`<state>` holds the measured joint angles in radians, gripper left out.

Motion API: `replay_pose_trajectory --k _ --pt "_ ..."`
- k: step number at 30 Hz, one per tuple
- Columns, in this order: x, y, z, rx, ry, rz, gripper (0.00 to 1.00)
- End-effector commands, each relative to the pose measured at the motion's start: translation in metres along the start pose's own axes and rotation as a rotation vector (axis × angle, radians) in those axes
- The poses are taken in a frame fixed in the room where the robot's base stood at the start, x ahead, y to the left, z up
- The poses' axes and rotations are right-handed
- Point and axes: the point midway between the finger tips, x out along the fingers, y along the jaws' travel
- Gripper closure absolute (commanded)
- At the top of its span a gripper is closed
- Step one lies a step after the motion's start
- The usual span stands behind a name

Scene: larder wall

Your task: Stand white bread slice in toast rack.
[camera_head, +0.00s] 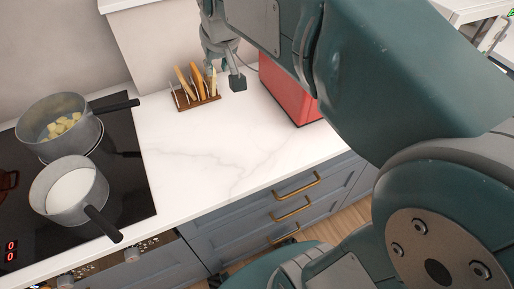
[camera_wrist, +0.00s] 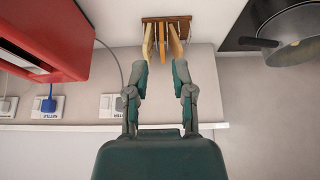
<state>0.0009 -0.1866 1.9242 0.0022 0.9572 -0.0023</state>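The toast rack (camera_head: 199,103) is a brown wooden base with thin metal dividers, standing on the white worktop near the wall. It also shows at the top of the wrist view (camera_wrist: 183,20). Several slices stand upright in it: a tan one (camera_head: 184,82) at the left, a browner one (camera_head: 196,80), and a pale slice (camera_wrist: 148,41), probably the white bread, at the toaster-side end. My gripper (camera_head: 224,79) is beside the rack's right end. In the wrist view its fingers (camera_wrist: 163,82) are spread with nothing between them, and the slices lie beyond the tips.
A red appliance (camera_head: 284,88) stands close to the right of my gripper. A black hob (camera_head: 122,180) at the left holds a pot with pale chunks (camera_head: 42,124) and a pan of white liquid (camera_head: 58,209). Worktop (camera_head: 215,150) in front of the rack is clear.

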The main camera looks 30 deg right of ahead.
Motion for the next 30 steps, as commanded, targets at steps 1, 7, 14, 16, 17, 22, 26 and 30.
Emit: replay_pose_trajectory --k 1,7,14,16,17,22,26,30 --pt "-0.009 0.0 0.021 0.0 0.008 0.0 0.69" --pt "-0.022 0.0 0.1 0.0 0.027 0.001 0.69" --pt "-0.018 0.0 0.176 0.0 0.044 0.001 0.69" --pt "-0.015 0.0 0.188 0.0 0.045 0.001 0.69" --pt "-0.014 0.0 0.191 0.0 0.046 0.001 0.69" --pt "-0.013 0.0 0.196 0.0 0.045 0.001 0.69" --pt "-0.013 0.0 0.196 0.0 0.045 0.001 0.69" --pt "-0.013 0.0 0.196 0.0 0.045 0.001 0.69"
